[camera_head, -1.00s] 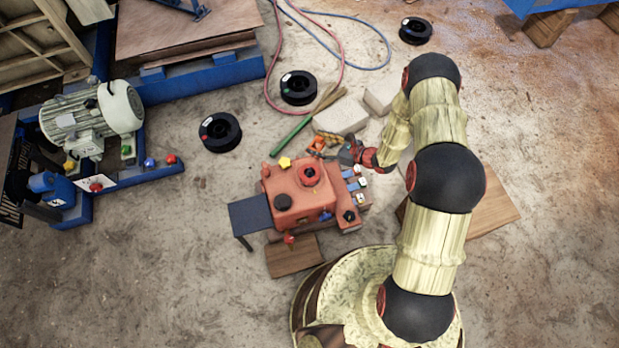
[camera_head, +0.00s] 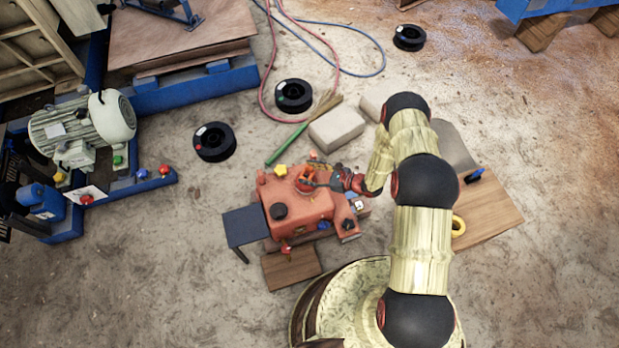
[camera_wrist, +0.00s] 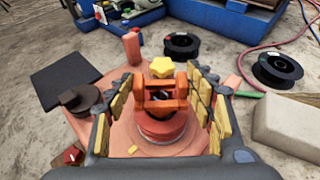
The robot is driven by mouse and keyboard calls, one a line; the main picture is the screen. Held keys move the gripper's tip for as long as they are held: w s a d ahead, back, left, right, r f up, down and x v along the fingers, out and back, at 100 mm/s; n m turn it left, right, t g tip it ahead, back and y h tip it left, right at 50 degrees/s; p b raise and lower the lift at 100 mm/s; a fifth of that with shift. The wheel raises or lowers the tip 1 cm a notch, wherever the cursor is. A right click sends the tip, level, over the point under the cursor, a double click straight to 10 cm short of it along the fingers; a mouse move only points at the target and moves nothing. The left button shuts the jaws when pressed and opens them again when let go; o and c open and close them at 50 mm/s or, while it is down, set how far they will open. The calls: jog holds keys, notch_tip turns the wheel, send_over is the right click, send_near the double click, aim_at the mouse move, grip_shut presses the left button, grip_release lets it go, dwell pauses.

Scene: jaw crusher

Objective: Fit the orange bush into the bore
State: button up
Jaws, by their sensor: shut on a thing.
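The orange bush (camera_wrist: 152,105) is between my gripper's padded fingers in the wrist view. Just below is the round red collar (camera_wrist: 165,130) of the bore, on top of the red machine body (camera_head: 299,208). The bush lines up roughly with the collar and overlaps it in the picture. I cannot tell whether it is above the bore or partly inside, because the bush and fingers hide the opening. In the head view my gripper (camera_head: 311,182) is over the collar.
A yellow star knob (camera_wrist: 161,67) and a black round knob (camera_wrist: 80,98) stand on the machine near the collar. A dark side plate (camera_wrist: 66,85) is at left. Pale blocks (camera_head: 337,129) and black spools (camera_head: 214,142) lie on the floor beyond.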

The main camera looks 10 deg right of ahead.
jog(key=shift+f+b, duration=0.4)
jog(key=shift+f, duration=0.85)
jog(key=shift+f, duration=0.1)
jog(key=o, duration=1.4)
